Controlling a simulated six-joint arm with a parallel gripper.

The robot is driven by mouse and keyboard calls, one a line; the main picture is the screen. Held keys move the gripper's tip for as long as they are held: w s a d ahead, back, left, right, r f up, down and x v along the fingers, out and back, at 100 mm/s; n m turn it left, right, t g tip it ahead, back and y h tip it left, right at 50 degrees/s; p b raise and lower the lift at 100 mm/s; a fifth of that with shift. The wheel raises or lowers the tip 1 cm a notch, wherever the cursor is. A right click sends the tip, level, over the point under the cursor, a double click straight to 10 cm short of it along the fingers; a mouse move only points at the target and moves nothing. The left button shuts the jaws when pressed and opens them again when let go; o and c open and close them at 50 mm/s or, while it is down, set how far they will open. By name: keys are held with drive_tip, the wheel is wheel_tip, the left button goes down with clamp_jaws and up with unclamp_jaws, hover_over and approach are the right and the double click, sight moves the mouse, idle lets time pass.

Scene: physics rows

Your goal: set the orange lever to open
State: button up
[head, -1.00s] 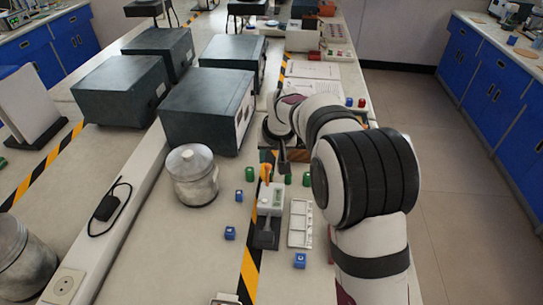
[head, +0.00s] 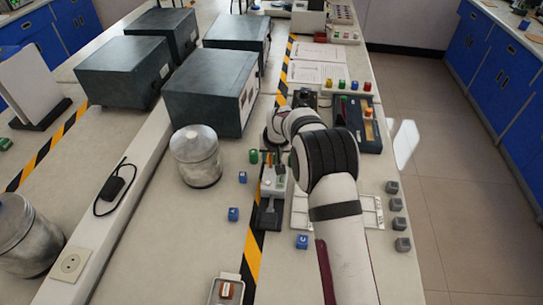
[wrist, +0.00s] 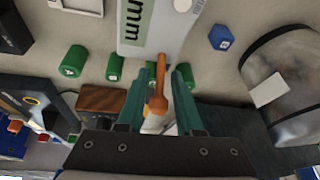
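The orange lever (wrist: 158,88) stands out from a light grey and white device (wrist: 150,30) that bears dark lettering. The device also shows in the head view (head: 272,184), on the bench over the yellow-black stripe. My gripper (wrist: 158,90) has its two teal fingers on either side of the lever. Gaps show between the lever and both fingers, so the gripper is open around it and not closed on it. In the head view, my gripper (head: 272,157) is at the top of the device and mostly hides the lever. I cannot read which setting the lever is at.
A metal canister (head: 196,157) stands left of the device. Blue cubes (head: 233,214) lie around it, with a green cylinder (head: 253,156) close behind. Grey cubes (head: 397,205) line the right bench edge. Dark boxes (head: 209,96) fill the back left.

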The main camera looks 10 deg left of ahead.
clamp_jaws()
